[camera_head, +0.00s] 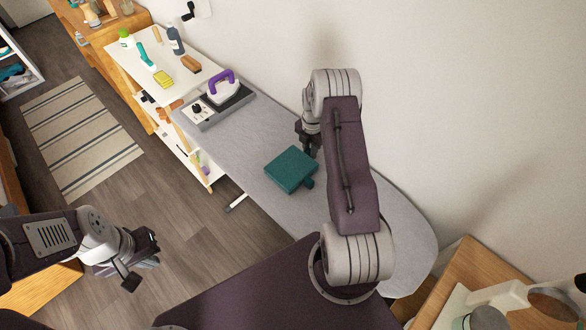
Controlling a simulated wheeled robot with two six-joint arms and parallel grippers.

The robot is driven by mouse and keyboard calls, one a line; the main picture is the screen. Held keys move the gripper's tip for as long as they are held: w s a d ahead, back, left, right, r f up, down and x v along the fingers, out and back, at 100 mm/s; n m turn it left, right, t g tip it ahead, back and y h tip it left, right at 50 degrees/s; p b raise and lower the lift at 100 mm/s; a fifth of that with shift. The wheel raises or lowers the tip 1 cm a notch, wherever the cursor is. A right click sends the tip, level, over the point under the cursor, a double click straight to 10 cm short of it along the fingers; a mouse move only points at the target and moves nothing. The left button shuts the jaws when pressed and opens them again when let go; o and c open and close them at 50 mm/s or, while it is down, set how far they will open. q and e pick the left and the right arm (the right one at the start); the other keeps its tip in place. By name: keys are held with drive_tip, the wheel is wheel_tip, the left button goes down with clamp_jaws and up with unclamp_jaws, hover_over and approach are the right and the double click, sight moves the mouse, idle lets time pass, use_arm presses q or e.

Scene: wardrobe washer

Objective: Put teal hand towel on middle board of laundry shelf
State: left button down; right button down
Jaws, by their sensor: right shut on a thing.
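The teal hand towel (291,169) is a folded, flat square on the grey ironing board (245,140). My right gripper (309,152) is at the towel's far right edge, shut on it; the fingertips are partly hidden by the arm. A dark teal knob-like bit shows at the towel's near right corner. I cannot tell whether the towel is lifted off the board. My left gripper (146,263) is open and empty over the floor at lower left. A white shelf unit (201,73) stands beyond the ironing board; its lower boards are partly hidden.
A purple-handled iron (222,88) stands on a grey tray at the ironing board's far end. The shelf's top holds a dark bottle (175,40), a yellow sponge (163,78) and a brush. Another white shelf (22,83) with teal cloth is at the left edge.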

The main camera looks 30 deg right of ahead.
wheel_tip(320, 180, up, 4)
drive_tip(key=shift+s+r+b, duration=0.15)
drive_tip(key=shift+r+b, duration=0.05)
drive_tip(key=shift+b, duration=0.4)
drive_tip(key=s+a+r+b, duration=0.1)
drive_tip(key=s+a+r, duration=0.2)
drive_tip(key=s+r, duration=0.3)
drive_tip(key=s, duration=0.5)
drive_tip(key=shift+a+r+b, duration=0.15)
drive_tip(key=shift+r+b, duration=0.2)
drive_tip(key=shift+a+f, duration=0.1)
